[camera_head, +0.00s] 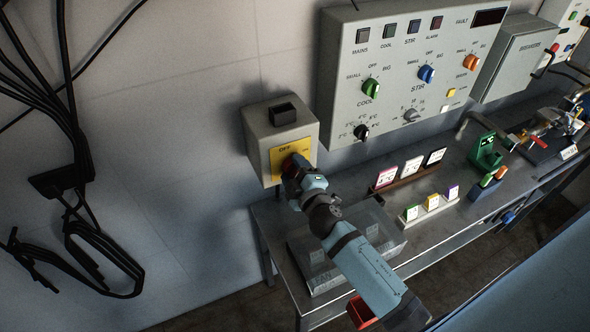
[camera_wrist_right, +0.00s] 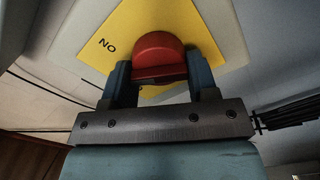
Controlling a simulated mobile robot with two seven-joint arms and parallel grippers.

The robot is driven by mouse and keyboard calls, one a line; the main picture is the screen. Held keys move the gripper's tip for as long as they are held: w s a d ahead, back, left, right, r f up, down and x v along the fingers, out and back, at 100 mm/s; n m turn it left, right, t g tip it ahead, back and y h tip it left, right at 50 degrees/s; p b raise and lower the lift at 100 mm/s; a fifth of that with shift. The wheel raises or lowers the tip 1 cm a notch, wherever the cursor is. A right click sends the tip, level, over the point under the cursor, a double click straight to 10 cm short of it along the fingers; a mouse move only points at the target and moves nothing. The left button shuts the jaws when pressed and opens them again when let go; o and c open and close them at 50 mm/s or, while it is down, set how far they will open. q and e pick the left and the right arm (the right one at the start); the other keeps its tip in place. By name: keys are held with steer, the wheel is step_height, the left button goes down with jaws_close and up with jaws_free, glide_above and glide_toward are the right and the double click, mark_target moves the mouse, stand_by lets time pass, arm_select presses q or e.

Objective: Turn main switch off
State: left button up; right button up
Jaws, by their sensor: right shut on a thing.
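The main switch box (camera_head: 262,124) is a grey box on the wall, left of the large control panel. Its front has a yellow plate (camera_head: 276,160) marked OFF at the top. The red switch knob (camera_wrist_right: 160,55) sits on the yellow plate in the right wrist view; in the head view it is mostly hidden behind my gripper. My right gripper (camera_head: 295,168) is at the plate. In the right wrist view its fingers (camera_wrist_right: 160,83) are shut on the red knob, one on each side. The word NO shows at the plate's left there. My left gripper is not in view.
The control panel (camera_head: 340,90) with green, blue, orange and black knobs hangs to the right. Below it a metal bench (camera_head: 440,212) holds several cards, a green holder (camera_head: 487,150) and a grey tray (camera_head: 305,272). Black cables (camera_head: 70,130) hang on the wall at left.

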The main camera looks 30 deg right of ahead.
steer(key=n, duration=0.5)
steer(key=shift+n, duration=0.3)
steer(key=shift+f, duration=0.1)
stand_by(0.4)
steer(key=o, duration=0.9)
steer(key=shift+s, duration=0.1)
steer(key=shift+s+f, duration=0.1)
steer(key=shift+s, duration=0.2)
steer(key=s+b, duration=0.3)
steer(key=s, duration=1)
steer(key=shift+a+b, duration=0.35)
steer(key=shift+a, duration=0.1)
